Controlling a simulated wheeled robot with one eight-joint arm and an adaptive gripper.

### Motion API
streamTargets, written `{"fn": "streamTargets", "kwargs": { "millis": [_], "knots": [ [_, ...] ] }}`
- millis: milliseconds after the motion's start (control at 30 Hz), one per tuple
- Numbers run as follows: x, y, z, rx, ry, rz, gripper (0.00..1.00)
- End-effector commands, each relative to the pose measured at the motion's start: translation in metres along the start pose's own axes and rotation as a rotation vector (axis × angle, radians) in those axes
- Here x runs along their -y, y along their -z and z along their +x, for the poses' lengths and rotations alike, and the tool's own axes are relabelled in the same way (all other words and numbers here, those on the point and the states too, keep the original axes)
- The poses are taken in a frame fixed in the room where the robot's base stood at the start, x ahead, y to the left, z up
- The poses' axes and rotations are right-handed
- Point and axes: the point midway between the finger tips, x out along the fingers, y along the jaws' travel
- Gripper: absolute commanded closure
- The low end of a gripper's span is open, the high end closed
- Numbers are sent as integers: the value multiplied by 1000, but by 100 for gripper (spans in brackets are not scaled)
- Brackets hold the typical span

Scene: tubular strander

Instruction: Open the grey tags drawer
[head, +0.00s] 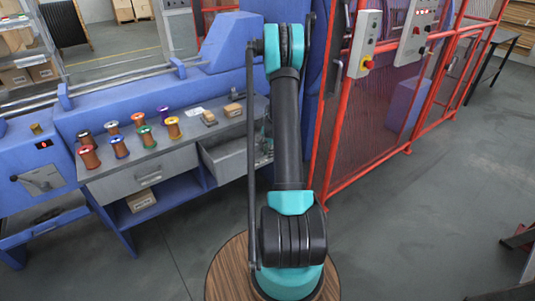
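Two grey drawers sit under the grey worktop of the blue machine. The right drawer (232,158) stands partly pulled out, with its inside showing from above. The left drawer (135,180) looks shut, with a small pale mark on its front. I cannot read any label, so I cannot tell which is the tags drawer. My gripper (265,146) appears as a small dark shape at the right end of the right drawer, largely hidden behind my own arm. I cannot see its fingertips or whether it touches the drawer.
Several copper wire spools (121,147) and small brown blocks (233,109) stand on the worktop (190,134). A cardboard box (141,200) lies on the shelf below. A red mesh fence (384,120) with control boxes stands close at right.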

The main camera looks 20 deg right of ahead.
Motion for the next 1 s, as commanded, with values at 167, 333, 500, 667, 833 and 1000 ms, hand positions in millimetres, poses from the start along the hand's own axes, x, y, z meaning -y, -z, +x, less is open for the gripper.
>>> {"fn": "streamTargets", "kwargs": {
  "millis": [167,333,500,667,833,1000],
  "knots": [
    [0,0,0,0,0,0,69],
    [0,0,-1,0,0,0,69],
    [0,0,-15,0,0,0,69],
    [0,0,-42,0,0,0,69],
    [0,0,-74,0,0,0,69],
    [0,0,-100,0,0,1,69]
  ]
}}
